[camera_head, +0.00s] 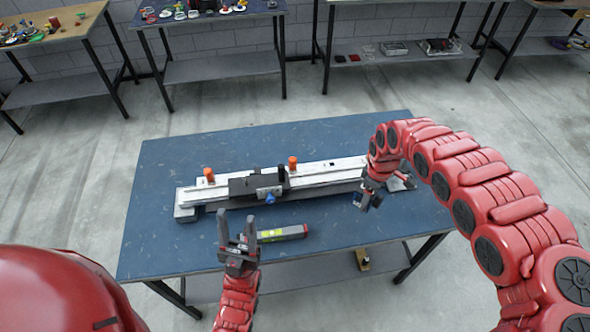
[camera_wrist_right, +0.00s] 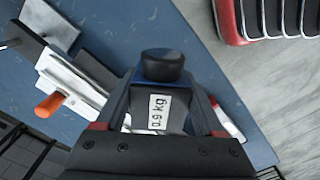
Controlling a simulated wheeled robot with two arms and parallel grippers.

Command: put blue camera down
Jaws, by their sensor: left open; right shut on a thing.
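The blue camera (camera_wrist_right: 162,68) shows between the fingers of my right gripper in the right wrist view. It has a black rounded end, blue sides and a white "0.9 kg" label. My right gripper (camera_head: 369,196) is shut on it, by the right end of the rail device. In the head view the camera (camera_head: 358,198) is a small dark blue patch, mostly hidden by the gripper. I cannot tell whether it touches the table (camera_head: 170,250). My left gripper (camera_head: 237,218) is open and empty, over the table's front part, left of a dark bar.
A long silver rail device (camera_head: 325,172) with orange knobs, a dark carriage and a blue knob lies across the table. The table's front right is clear. Other workbenches (camera_head: 225,65) stand behind.

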